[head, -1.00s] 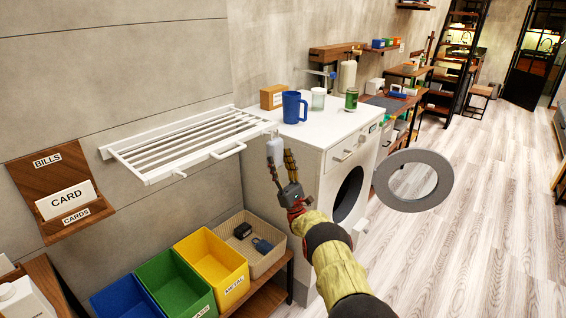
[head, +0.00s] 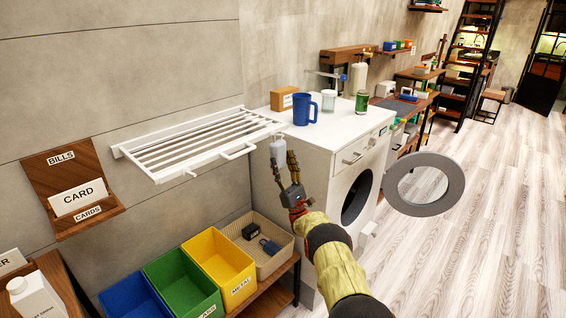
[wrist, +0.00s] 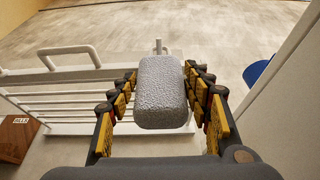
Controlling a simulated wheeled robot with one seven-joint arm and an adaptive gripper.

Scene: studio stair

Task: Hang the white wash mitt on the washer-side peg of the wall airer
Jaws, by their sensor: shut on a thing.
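The white wash mitt (head: 278,150) is a small pale block hanging in my gripper (head: 281,165), below the washer-side end of the wall airer (head: 150,176). In the wrist view the mitt (wrist: 161,95) looks grey and textured, between the two fingers of my gripper (wrist: 160,78), which are shut on it. The washer-side peg (wrist: 158,46) shows just beyond the mitt's far end. The mitt hides the lower part of that peg, and I cannot tell whether they touch. The airer has white slats and a front loop (head: 239,151).
The washer (head: 310,140) stands right of my gripper, its round door (head: 425,208) open. A blue mug (head: 305,108), a green can (head: 362,102), a jar and a cardboard box stand on it. Yellow (head: 222,262), green and blue bins and a beige basket sit below.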

